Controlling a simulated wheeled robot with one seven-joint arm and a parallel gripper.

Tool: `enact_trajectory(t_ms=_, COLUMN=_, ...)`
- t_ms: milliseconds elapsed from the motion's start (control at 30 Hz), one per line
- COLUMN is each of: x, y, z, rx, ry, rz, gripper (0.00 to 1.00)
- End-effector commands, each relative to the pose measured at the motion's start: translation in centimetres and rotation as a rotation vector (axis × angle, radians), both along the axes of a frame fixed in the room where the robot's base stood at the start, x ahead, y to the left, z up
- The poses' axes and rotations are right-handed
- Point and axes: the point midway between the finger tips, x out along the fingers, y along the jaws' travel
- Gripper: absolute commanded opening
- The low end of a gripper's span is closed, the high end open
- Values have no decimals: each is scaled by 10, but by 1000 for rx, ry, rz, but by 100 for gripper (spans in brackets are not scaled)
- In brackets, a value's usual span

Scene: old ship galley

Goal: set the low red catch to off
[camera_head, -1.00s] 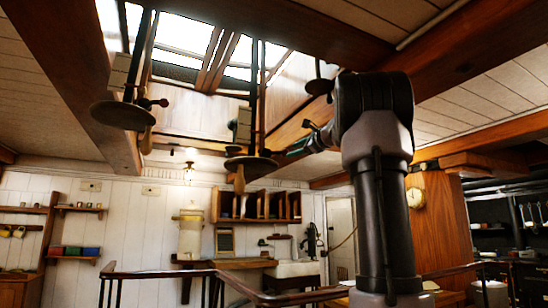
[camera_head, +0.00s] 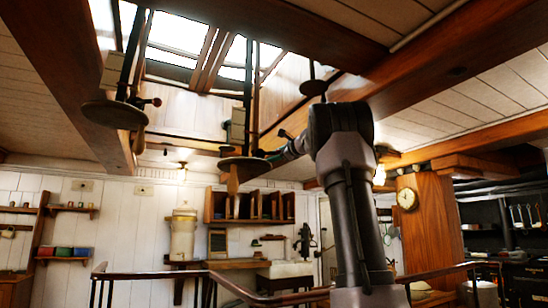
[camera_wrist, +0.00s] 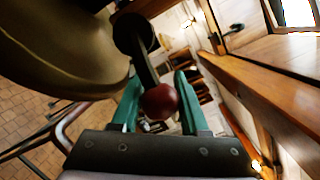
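The red catch shows in the wrist view as a round dark-red knob (camera_wrist: 160,102) on the end of a dark flat lever (camera_wrist: 146,70). The lever runs from a dark round pivot beside a large brass-coloured dish (camera_wrist: 70,45). My gripper (camera_wrist: 158,80) has its two teal fingers apart, one on each side of the knob. I cannot tell whether they touch it. In the head view my gripper (camera_head: 277,157) is at the right edge of the lower hanging disc (camera_head: 244,165). The knob is too small to make out there.
Another hanging disc (camera_head: 114,114) with a small red knob (camera_head: 157,102) is at the upper left. A wooden ceiling beam (camera_head: 430,70) runs above my arm. A railing (camera_head: 205,273) stands below. Shelves and a sink (camera_head: 285,269) line the back wall.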

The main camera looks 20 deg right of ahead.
Motion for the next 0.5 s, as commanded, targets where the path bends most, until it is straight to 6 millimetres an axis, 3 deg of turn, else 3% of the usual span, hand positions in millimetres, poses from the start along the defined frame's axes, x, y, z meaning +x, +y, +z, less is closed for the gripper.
enact_trajectory(t_ms=33, x=0, y=0, z=0, rx=0, ry=1, rz=1, gripper=7)
enact_trajectory(t_ms=67, x=0, y=0, z=0, rx=0, ry=1, rz=1, gripper=0)
enact_trajectory(t_ms=500, x=0, y=0, z=-1, rx=0, ry=2, rz=1, gripper=0)
